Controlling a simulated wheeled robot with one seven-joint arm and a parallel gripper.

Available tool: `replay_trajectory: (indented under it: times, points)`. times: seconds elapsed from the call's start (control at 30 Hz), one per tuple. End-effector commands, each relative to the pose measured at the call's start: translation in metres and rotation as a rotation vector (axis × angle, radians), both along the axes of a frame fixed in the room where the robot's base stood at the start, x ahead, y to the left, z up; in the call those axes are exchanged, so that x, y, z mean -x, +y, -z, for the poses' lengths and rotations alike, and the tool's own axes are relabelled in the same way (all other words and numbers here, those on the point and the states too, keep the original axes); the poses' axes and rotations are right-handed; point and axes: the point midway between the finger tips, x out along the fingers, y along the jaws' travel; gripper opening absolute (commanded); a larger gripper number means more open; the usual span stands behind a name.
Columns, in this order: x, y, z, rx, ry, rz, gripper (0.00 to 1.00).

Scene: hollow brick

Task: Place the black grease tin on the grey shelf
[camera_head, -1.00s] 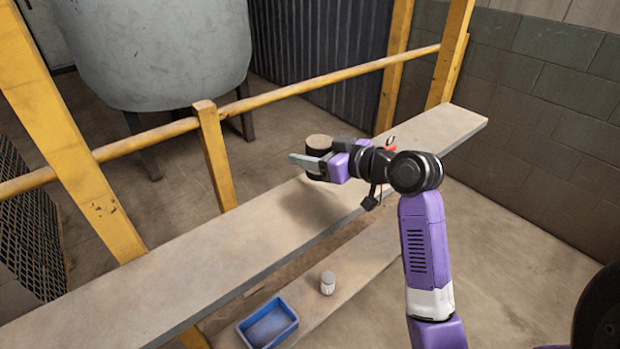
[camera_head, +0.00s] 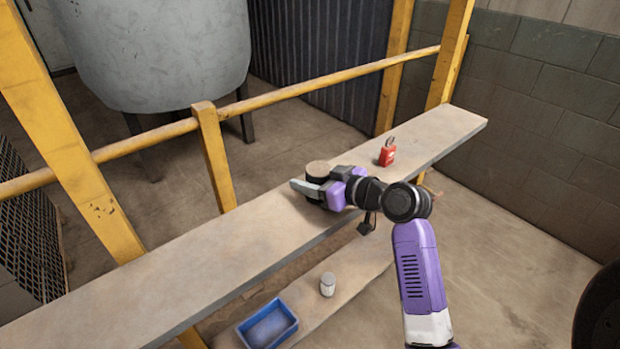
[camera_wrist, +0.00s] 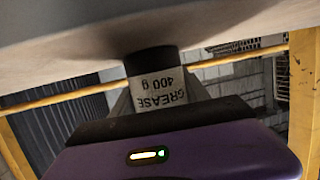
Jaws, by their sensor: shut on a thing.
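The black grease tin (camera_head: 318,169) has a brownish top and stands upright between the fingers of my gripper (camera_head: 310,184). In the wrist view the tin (camera_wrist: 160,88) shows a pale label reading "GREASE 400 g", upside down, with the fingers shut on both sides of it. The long grey shelf (camera_head: 200,255) is the upper board. The tin is over its middle stretch, very low; in the wrist view its black base meets a dark shadow on the shelf (camera_wrist: 60,50). I cannot tell whether it is touching or just above.
A red padlock (camera_head: 387,154) stands on the shelf to the right of my gripper. A blue bin (camera_head: 267,325) and a small white-and-grey jar (camera_head: 328,284) are on the lower board. A yellow rail (camera_head: 330,80) runs behind. The shelf's left part is clear.

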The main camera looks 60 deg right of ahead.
Motion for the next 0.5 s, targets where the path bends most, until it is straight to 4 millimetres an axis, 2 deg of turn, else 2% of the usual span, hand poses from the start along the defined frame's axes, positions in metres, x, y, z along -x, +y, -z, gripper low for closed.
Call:
replay_trajectory:
  times: [0.03,0.07,0.13,0.17,0.5]
  points:
    - [-0.0002,0.0,0.0018,0.001,-0.002,0.0,0.0]
    - [0.0,0.0,0.002,0.0,0.0,0.0,0.57]
    - [0.0,0.0,0.0016,0.0,0.0,0.0,0.71]
    - [0.0,0.0,0.0016,0.0,0.0,0.0,0.75]
    - [0.0,0.0,-0.0003,0.0,0.0,0.0,0.75]
